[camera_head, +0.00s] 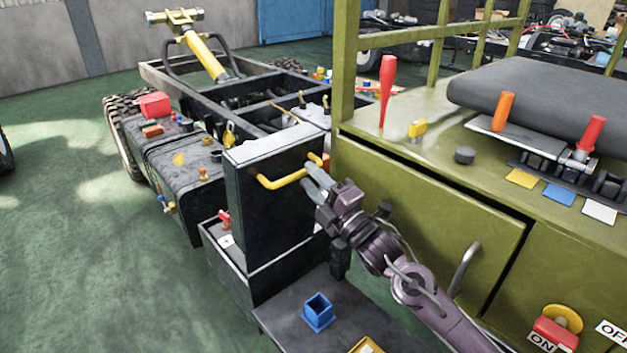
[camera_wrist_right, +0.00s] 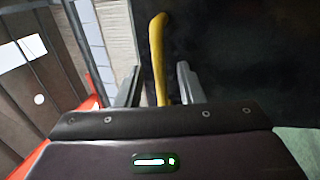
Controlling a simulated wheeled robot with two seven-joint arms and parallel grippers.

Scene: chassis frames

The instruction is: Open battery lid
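The battery lid (camera_head: 276,195) is a dark, tall box-like cover with a grey top edge and a yellow bar handle (camera_head: 282,180). It stands above a dark lower box (camera_head: 275,275); I cannot tell whether it is raised or closed. My right gripper (camera_head: 314,178) is at the handle's right end. In the right wrist view, the yellow handle (camera_wrist_right: 157,55) runs between the two fingers, with a visible gap on each side. The fingers are apart and do not grip it. My left gripper is not in view.
A green cabinet (camera_head: 430,215) with a grey door handle stands close on the right of my right arm. A blue square holder (camera_head: 318,311) sits on the dark shelf below. A vehicle chassis (camera_head: 235,95) lies behind. Green floor (camera_head: 90,270) is clear at left.

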